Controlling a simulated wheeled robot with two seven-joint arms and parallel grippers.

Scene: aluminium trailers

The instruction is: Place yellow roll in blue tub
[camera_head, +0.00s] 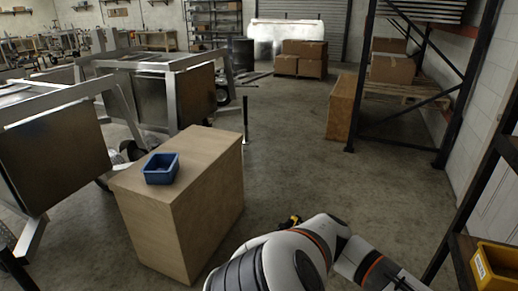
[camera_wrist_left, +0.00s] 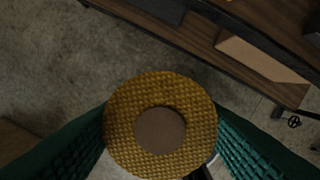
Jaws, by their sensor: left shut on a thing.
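The blue tub (camera_head: 161,168) stands upright on top of a wooden box at the left of the head view, and its inside looks empty. In the left wrist view the yellow roll (camera_wrist_left: 160,88), a thick woven-looking ring with a brown centre, sits between the two green ridged fingers of my left gripper (camera_wrist_left: 160,126). The fingers touch it on both sides and it is off the floor. In the head view my arm fills the bottom centre and right; I cannot make out the roll there for certain. My right gripper is not in view.
The wooden box (camera_head: 205,200) has a bare top around the tub. A dark shelf with a yellow bin (camera_head: 495,266) stands at the right edge, beside a black rack (camera_head: 440,100). Metal trailers (camera_head: 180,95) line the left. The concrete floor between is clear.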

